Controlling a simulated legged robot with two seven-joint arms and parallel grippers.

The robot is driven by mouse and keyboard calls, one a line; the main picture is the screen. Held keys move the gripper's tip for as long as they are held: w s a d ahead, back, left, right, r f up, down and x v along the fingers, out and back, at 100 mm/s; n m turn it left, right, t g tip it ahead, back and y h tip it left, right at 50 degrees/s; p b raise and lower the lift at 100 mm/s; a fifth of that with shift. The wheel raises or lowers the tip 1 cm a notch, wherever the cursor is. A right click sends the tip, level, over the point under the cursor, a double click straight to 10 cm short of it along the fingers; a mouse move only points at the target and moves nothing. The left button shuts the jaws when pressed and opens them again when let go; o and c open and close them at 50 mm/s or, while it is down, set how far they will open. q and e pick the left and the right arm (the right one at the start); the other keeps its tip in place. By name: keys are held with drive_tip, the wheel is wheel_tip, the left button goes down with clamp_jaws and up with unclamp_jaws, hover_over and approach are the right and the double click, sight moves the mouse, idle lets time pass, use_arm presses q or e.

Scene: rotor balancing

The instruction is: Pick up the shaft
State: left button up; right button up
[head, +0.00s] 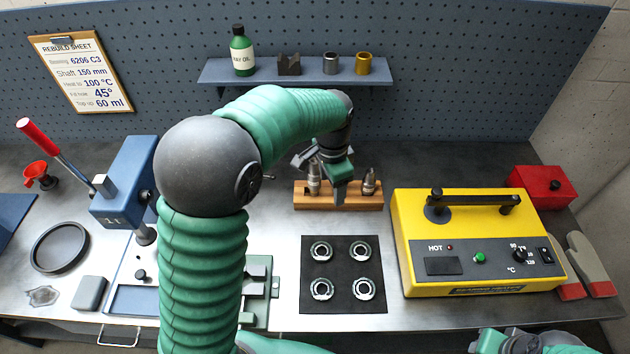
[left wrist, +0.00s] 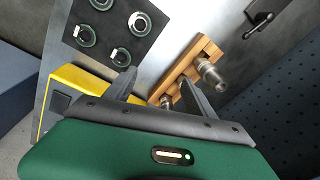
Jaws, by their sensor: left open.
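A wooden rack (head: 340,200) stands on the bench behind the black mat and holds two upright metal stepped pieces, a left one (head: 314,182) and a right one (head: 369,183). I cannot tell which is the shaft. My left gripper (head: 320,176) is open over the rack, partly covering the left piece. In the left wrist view, the open fingers of the left gripper (left wrist: 160,92) point at the rack (left wrist: 205,48). One metal piece (left wrist: 210,73) shows by the right finger, and another (left wrist: 167,101) shows between the fingers. My right gripper (head: 525,343) is partly cut off at the bottom edge.
A black mat (head: 344,300) with several bearing rings lies in front of the rack. A yellow heater (head: 480,240) stands close on the right. A blue press (head: 125,180) stands at the left, partly behind my arm. A shelf (head: 290,72) is on the pegboard.

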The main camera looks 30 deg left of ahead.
use_arm(q)
drive_tip(key=w+a+r+m+b, duration=0.1)
drive_tip(key=w+a+r+m, duration=0.1)
drive_tip(key=w+a+m, duration=0.4)
wheel_tip(320, 180, up, 3)
drive_tip(key=m+g, duration=0.1)
hover_over(314, 176)
drive_tip(key=w+a, duration=0.1)
drive_tip(key=shift+f, duration=0.15)
drive_tip(key=shift+a+f+b, duration=0.15)
drive_tip(key=shift+f+b, duration=0.15)
drive_tip(key=shift+b, duration=0.05)
drive_tip(key=f, duration=1)
drive_tip(key=shift+w+d+f, duration=0.1)
drive_tip(key=shift+d+f, duration=0.1)
drive_tip(key=shift+d, duration=0.15)
drive_tip(key=f, duration=0.5)
drive_tip(key=shift+a, duration=0.2)
drive_tip(key=shift+w+f, duration=0.15)
drive_tip(key=shift+f, duration=0.15)
drive_tip(key=shift+d+r, duration=0.1)
drive_tip(key=shift+d, duration=0.05)
drive_tip(key=c, duration=0.5)
clamp_jaws()
